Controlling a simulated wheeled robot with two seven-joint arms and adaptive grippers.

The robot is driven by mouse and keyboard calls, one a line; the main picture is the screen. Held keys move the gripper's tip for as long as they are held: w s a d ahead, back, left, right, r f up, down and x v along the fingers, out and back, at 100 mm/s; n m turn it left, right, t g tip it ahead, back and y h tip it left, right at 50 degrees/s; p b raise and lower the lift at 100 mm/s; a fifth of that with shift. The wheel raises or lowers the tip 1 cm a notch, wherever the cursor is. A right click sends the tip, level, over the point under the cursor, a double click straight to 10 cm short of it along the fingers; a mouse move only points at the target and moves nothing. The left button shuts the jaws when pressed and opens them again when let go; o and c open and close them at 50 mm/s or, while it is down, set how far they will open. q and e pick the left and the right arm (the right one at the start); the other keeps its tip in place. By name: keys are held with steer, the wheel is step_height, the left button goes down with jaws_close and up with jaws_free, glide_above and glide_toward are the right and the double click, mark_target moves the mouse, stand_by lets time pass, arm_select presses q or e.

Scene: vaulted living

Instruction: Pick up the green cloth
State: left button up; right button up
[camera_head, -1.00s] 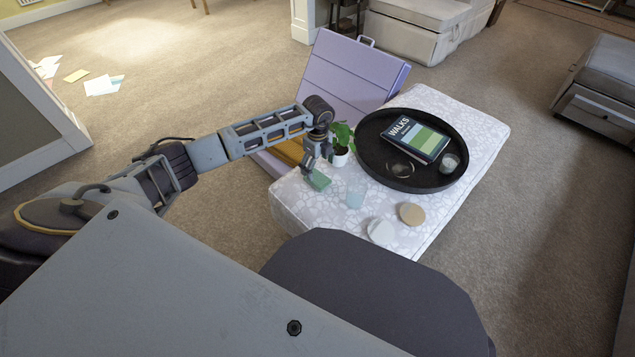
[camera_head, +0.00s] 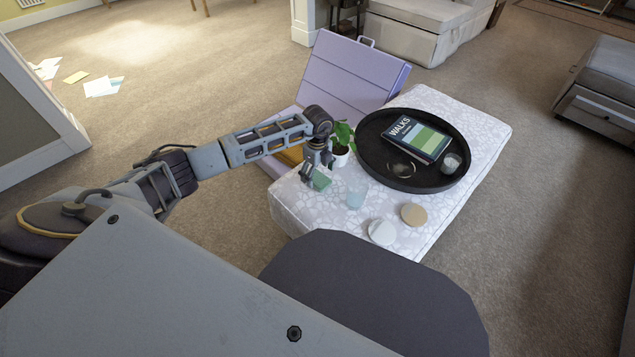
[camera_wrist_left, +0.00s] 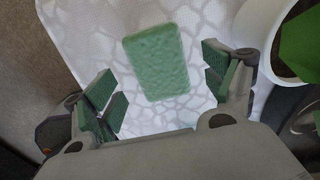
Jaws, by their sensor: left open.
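The green cloth (camera_head: 321,181) lies on the white patterned ottoman (camera_head: 300,210) near its left edge. In the left wrist view the cloth (camera_wrist_left: 157,62) is a flat green rectangle with rounded corners. My left gripper (camera_head: 318,172) is above the cloth, pointing down, and partly covers it in the head view. In the left wrist view my left gripper (camera_wrist_left: 168,92) is open, with its green-padded fingers apart on either side of the cloth and nothing between them held. My right gripper is not in view.
A potted plant (camera_head: 341,152) stands close beside the gripper. A black round tray (camera_head: 372,160) holds a book (camera_head: 418,139). A purple case (camera_head: 350,75) is behind.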

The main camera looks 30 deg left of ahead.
arm_select(q)
steer(key=shift+f+b, duration=0.4)
steer(key=shift+f, duration=0.8)
steer(key=c, duration=0.9)
